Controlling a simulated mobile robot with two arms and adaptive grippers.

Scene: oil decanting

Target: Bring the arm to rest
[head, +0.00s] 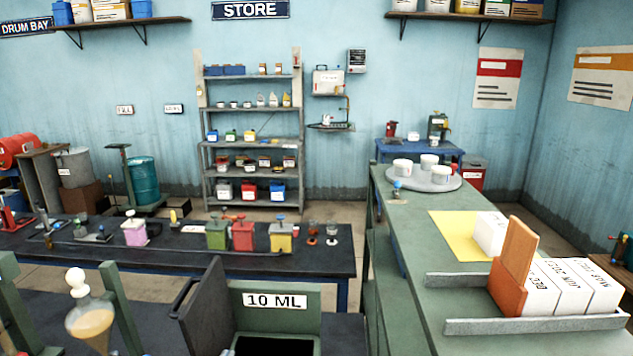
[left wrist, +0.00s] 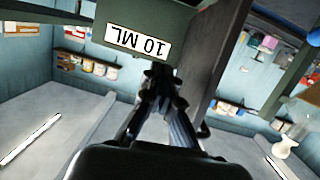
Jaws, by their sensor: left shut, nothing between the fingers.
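My left gripper (left wrist: 160,78) is in the left wrist view, its two dark fingers together and empty. It is not visible in the head view. Beyond the fingertips is a green box labelled "10 ML" (left wrist: 180,18), upside down in this view. In the head view the same green box (head: 305,327) stands at the bottom middle with a dark opening. A dark panel (head: 208,305) stands open at its left side. Whether the fingers touch the box or panel I cannot tell. My right gripper is in neither view.
A stoppered glass flask (head: 90,322) with amber liquid stands between green posts at the lower left. A dark bench (head: 315,262) holds several coloured tins. A green counter (head: 415,250) on the right carries white boxes (head: 560,285) and a round tray (head: 445,184).

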